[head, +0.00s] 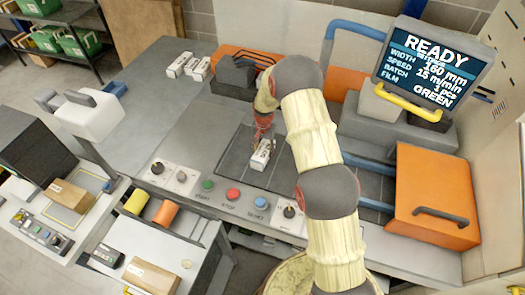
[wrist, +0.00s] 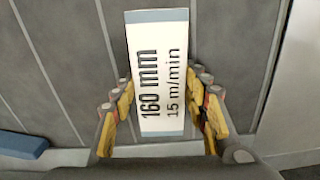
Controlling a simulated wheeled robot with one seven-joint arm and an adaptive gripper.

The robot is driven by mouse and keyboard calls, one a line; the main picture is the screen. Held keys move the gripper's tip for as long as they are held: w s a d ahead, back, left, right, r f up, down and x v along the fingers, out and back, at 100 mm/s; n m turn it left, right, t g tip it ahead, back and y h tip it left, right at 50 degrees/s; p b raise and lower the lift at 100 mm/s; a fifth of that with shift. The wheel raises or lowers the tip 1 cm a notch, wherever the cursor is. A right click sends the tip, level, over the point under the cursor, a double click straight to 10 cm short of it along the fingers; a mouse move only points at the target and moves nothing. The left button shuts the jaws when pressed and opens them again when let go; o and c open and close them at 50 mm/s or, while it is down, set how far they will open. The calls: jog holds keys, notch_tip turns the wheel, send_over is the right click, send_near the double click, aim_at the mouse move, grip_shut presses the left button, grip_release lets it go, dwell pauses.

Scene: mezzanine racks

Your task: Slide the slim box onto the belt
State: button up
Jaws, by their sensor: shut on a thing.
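The slim box (head: 262,155) is white with pale blue ends. In the wrist view the slim box (wrist: 162,70) shows the print "160 mm" and "15 m/min". My gripper (head: 262,135) reaches down to it, and in the wrist view my gripper's yellow-padded fingers (wrist: 163,112) stand on both sides of its near part, shut on it. The box is over the dark grey belt (head: 232,152), which has pale cross lines and also shows in the wrist view (wrist: 65,60). I cannot tell whether the box's underside touches the belt.
More white boxes (head: 185,65) stand on the grey table at the back left. An orange machine housing (head: 245,60) is behind the belt, and an orange cover (head: 430,195) is at the right. A screen (head: 432,65) reads READY, 160 mm, 15 m/min, GREEN. Buttons (head: 232,194) line the front edge.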

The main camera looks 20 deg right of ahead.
aim_at(264, 150)
jog(key=shift+d, duration=0.15)
jog(key=o, duration=1.5)
jog(key=shift+s, duration=0.1)
notch_tip(264, 150, up, 12)
dwell(0.3)
